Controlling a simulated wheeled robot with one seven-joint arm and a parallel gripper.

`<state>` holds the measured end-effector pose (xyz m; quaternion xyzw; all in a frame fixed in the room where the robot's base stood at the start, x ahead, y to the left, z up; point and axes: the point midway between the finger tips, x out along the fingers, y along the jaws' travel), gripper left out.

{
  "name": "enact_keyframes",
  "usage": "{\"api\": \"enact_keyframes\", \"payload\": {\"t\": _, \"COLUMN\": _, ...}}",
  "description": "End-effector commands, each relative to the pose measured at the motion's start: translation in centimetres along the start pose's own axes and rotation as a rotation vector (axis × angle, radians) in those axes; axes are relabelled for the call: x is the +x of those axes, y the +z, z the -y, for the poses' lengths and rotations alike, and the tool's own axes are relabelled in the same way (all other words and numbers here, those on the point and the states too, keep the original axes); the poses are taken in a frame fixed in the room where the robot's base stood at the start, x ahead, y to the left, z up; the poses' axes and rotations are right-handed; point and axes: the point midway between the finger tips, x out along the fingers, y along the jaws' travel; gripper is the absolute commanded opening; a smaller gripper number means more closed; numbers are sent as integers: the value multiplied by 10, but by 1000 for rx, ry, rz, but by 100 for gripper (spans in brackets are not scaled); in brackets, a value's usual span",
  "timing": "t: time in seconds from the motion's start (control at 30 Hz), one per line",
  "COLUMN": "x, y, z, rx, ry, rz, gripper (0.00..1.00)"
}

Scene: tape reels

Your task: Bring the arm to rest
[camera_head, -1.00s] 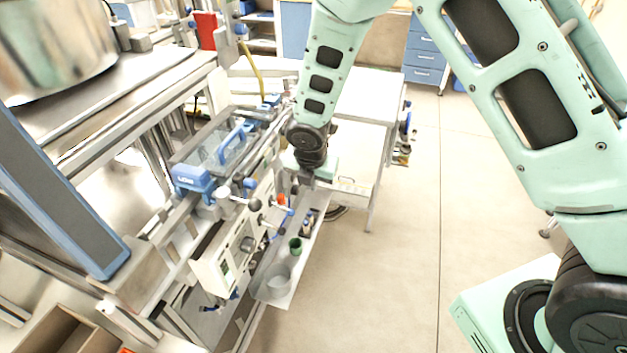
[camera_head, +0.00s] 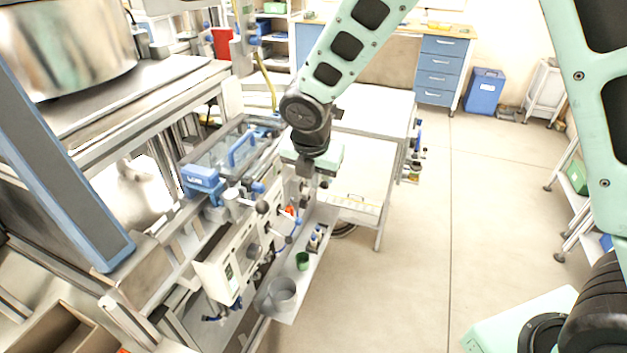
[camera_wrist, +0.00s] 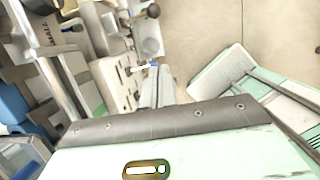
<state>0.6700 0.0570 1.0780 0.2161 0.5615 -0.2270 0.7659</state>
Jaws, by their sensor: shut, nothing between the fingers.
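My arm comes down from the top of the head view in mint-green links with a black wrist joint. My gripper (camera_head: 306,188) hangs below that joint, over the machine's right edge and the narrow tray (camera_head: 320,235). It is small there, and its fingertips are hard to make out. In the wrist view my gripper's grey fingers (camera_wrist: 158,84) lie close together, shut, with nothing held between them. The mint body and dark bar of my gripper fill the bottom of that view.
The narrow tray holds a grey cup (camera_head: 282,296), a green cup (camera_head: 303,261) and small bottles. A machine with a blue-handled lid (camera_head: 241,150) stands left of my gripper. A white table (camera_head: 370,112) stands behind. The floor (camera_head: 415,260) at right is mostly open.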

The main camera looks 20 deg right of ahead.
Motion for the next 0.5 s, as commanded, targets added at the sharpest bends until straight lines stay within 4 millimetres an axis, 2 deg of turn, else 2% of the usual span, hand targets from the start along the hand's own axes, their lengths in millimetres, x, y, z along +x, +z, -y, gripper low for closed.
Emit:
{"api": "enact_keyframes", "payload": {"t": 0.3, "x": -2, "y": -2, "z": 0, "rx": 14, "ry": 1, "rz": -3, "gripper": 0}}
{"api": "enact_keyframes", "payload": {"t": 0.37, "x": -9, "y": -9, "z": 4, "rx": 79, "ry": 3, "rz": -15, "gripper": 0}}
{"api": "enact_keyframes", "payload": {"t": 0.5, "x": -41, "y": -45, "z": 23, "rx": 388, "ry": -10, "rz": -75, "gripper": 0}}
